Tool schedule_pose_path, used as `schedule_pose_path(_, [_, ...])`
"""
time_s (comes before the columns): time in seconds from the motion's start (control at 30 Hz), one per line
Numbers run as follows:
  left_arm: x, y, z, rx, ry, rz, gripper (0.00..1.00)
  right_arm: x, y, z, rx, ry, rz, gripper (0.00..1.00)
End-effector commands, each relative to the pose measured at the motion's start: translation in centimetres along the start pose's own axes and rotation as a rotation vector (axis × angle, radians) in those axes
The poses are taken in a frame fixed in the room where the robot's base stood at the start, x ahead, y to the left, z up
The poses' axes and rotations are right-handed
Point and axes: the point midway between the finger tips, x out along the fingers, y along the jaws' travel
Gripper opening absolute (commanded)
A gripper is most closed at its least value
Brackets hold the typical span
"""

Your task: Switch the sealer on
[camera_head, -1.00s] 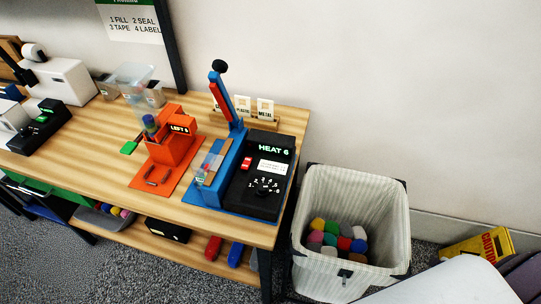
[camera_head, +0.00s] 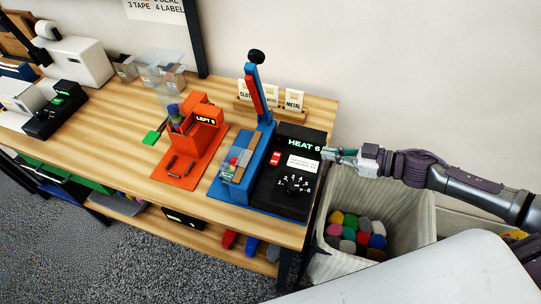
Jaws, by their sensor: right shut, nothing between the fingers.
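The sealer is a blue press with a raised lever arm (camera_head: 257,95) and a black control box (camera_head: 290,205) on the right part of the wooden table. The box reads "HEAT 6" (camera_head: 304,144) in green. A small red switch (camera_head: 275,158) sits at its left, above a dial (camera_head: 294,186) with numbers around it. My right gripper (camera_head: 326,153) is shut and empty. Its tips point left, just beside the right end of the "HEAT 6" display; I cannot tell whether they touch the box. The left gripper is not in view.
An orange tape station (camera_head: 190,150) reading "LEFT 5" stands left of the sealer. Card signs (camera_head: 270,98) stand behind it. A lined bin (camera_head: 395,220) with several coloured pieces stands right of the table, below my right arm.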

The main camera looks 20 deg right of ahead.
Motion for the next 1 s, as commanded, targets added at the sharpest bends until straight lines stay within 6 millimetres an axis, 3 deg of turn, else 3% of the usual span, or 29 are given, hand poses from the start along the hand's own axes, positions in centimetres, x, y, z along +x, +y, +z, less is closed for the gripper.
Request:
schedule_pose_path(0.1, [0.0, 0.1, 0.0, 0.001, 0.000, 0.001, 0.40, 0.4, -2.7, -2.3, 0.021, 0.030, -0.091, 0.00])
schedule_pose_path(0.2, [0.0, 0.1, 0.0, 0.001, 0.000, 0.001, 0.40, 0.5, -3.7, -3.0, 0.032, 0.038, -0.123, 0.00])
schedule_pose_path(0.67, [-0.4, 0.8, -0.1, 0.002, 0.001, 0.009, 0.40, 1.2, -3.9, -3.2, 0.035, 0.043, -0.125, 0.00])
schedule_pose_path(1.0, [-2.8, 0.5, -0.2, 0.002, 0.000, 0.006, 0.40, 7.6, -4.7, -4.0, 0.035, 0.046, -0.125, 0.00])
